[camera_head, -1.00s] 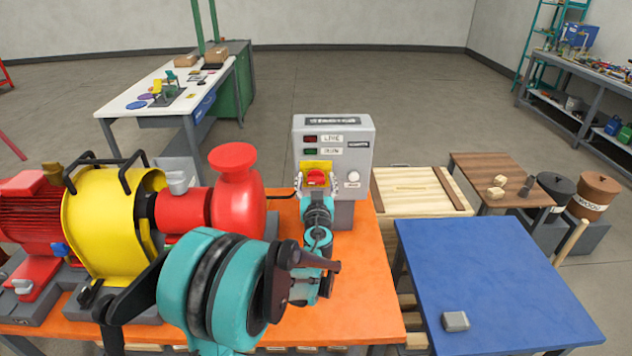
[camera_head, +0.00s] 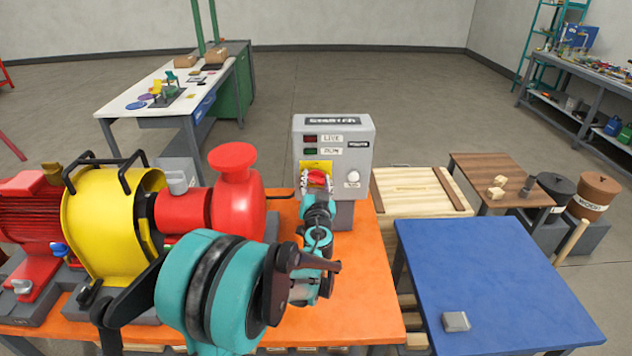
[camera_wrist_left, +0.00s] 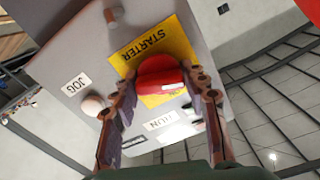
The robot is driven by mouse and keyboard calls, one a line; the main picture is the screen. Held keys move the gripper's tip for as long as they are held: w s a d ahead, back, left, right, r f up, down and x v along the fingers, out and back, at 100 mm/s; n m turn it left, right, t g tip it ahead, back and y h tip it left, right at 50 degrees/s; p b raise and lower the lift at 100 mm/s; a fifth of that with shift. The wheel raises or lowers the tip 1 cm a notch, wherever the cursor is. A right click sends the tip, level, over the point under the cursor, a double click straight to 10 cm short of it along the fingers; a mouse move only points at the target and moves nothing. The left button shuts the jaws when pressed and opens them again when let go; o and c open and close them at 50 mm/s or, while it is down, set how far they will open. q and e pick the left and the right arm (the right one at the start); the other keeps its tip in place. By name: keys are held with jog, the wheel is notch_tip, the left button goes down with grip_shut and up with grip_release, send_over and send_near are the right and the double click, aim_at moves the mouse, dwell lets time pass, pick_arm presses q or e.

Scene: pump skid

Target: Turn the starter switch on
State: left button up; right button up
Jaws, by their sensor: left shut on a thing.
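The starter box (camera_head: 362,140) is a grey panel standing on the orange bench. Its red starter switch knob (camera_head: 317,178) sits on a yellow plate (camera_head: 314,165); the knob also shows in the left wrist view (camera_wrist_left: 160,75), with a small white mark on it. My left gripper (camera_head: 317,184) is at the front of the knob, shut on it, with one finger on each side. In the left wrist view my left gripper (camera_wrist_left: 163,92) frames the knob, partly covering the plate. My right gripper is not in view.
A white jog button (camera_head: 352,178) is right of the knob. Red LIVE (camera_head: 310,139) and green RUN (camera_head: 309,152) lamps sit above it, both looking dark. A red and yellow pump set (camera_head: 115,210) stands to the left. A blue table (camera_head: 490,270) is at the right.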

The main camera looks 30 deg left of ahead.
pick_arm(q)
jog(key=m, duration=1.4)
jog(key=shift+b, duration=0.3)
dwell(0.4)
jog(key=o, duration=1.2)
jog(key=v, duration=1.2)
jog(key=shift+f, duration=0.1)
